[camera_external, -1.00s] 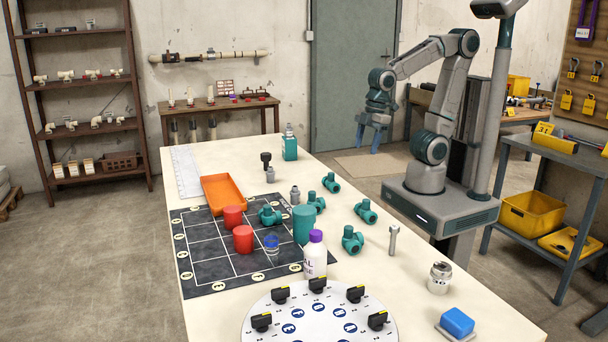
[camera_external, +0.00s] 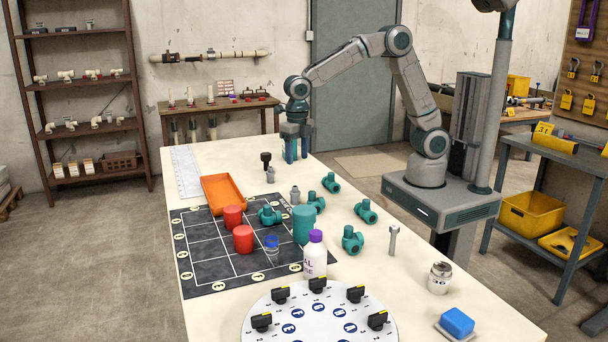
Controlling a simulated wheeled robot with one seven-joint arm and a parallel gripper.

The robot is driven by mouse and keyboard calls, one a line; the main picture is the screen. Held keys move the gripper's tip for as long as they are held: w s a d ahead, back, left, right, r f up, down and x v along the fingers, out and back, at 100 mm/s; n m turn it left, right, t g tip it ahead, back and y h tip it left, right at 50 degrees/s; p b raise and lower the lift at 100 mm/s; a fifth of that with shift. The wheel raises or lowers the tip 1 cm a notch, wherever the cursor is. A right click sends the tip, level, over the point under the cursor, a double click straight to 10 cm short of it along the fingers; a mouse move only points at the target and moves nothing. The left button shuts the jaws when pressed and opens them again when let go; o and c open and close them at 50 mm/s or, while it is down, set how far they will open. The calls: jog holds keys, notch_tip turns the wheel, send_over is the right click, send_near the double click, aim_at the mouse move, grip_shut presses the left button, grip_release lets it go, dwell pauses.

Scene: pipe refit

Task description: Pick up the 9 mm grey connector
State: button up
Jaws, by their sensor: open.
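Two small grey fittings stand on the table: one (camera_external: 270,175) beside the black knob-like part, and a slightly larger one (camera_external: 295,195) left of the teal valves. The sizes are too small to read, so I cannot tell which is the 9 mm connector. My gripper (camera_external: 297,158) is open and empty, pointing down at the far part of the table. It is behind and to the right of the nearer-to-it fitting and apart from both.
A black part (camera_external: 266,160), an orange tray (camera_external: 222,194), a teal cylinder (camera_external: 303,225) and several teal valves (camera_external: 331,182) stand close by. Red cylinders (camera_external: 243,239) stand on the dark grid mat (camera_external: 205,272). A white bottle (camera_external: 315,258) is nearer. The table's far left is mostly clear.

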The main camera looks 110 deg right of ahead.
aim_at(295, 192)
jog(key=shift+n, duration=0.3)
jog(key=f, duration=0.9)
jog(key=f+p, duration=0.1)
jog(key=f, duration=0.4)
jog(key=shift+w+f, duration=0.1)
jog(key=shift+w, duration=0.3)
jog(key=c, duration=1)
